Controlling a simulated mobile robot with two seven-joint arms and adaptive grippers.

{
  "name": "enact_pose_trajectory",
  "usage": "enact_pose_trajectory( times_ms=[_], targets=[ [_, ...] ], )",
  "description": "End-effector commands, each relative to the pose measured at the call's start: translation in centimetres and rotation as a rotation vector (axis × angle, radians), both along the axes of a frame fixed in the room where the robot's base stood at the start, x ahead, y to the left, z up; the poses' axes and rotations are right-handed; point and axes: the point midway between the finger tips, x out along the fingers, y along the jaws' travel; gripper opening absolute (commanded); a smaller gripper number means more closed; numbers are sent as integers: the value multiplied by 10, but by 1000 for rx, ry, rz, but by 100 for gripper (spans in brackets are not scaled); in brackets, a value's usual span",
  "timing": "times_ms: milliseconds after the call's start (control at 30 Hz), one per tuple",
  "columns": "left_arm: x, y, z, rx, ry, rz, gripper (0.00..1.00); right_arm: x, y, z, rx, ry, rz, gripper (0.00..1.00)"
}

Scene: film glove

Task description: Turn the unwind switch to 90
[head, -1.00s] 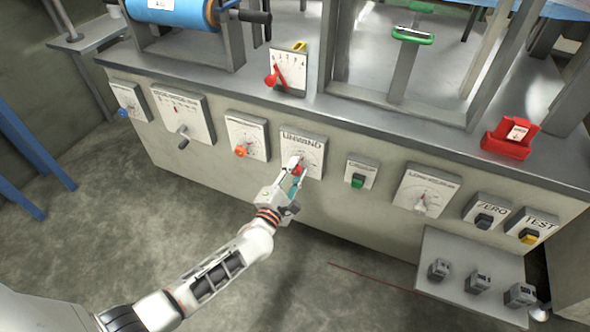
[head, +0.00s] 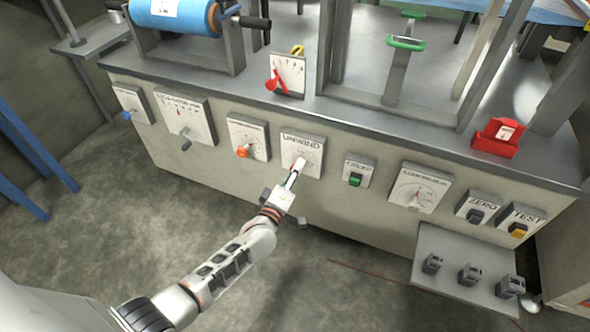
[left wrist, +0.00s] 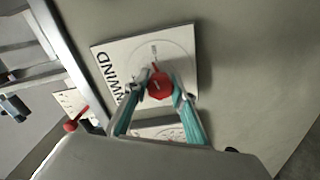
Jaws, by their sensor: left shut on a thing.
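The unwind switch is a white plate (head: 312,146) lettered UNWIND on the front of the grey cabinet. Its red knob (left wrist: 159,86) shows in the left wrist view, with a small pointer tip at its edge. My left gripper (left wrist: 160,84) is shut on the red knob, one teal-lined finger on each side of it. In the head view the left gripper (head: 296,172) covers the knob and the lower part of the plate. The dial's numbers are too small to read. My right gripper is not in view.
An orange-knob plate (head: 248,138) is to the left and a green switch (head: 356,179) to the right on the same panel. A red-pointer dial (head: 287,77) stands on the bench top above. A grey shelf (head: 440,285) sticks out at lower right.

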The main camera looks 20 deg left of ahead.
Motion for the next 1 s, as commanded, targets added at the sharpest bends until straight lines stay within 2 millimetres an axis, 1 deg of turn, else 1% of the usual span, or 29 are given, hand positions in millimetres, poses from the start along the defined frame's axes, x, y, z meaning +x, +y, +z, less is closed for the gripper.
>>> enact_pose_trajectory(
  times_ms=[200, 400, 633, 1000],
  targets=[
    [0, 0, 1, 145, -6, 0, 3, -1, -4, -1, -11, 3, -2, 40],
    [0, 1, 0, 231, -8, 1, 3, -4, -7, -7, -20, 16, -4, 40],
    [0, 0, 0, 272, -8, 0, 3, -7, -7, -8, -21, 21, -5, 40],
    [0, 0, -1, 278, -9, 0, 3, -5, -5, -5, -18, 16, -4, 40]
  ],
)
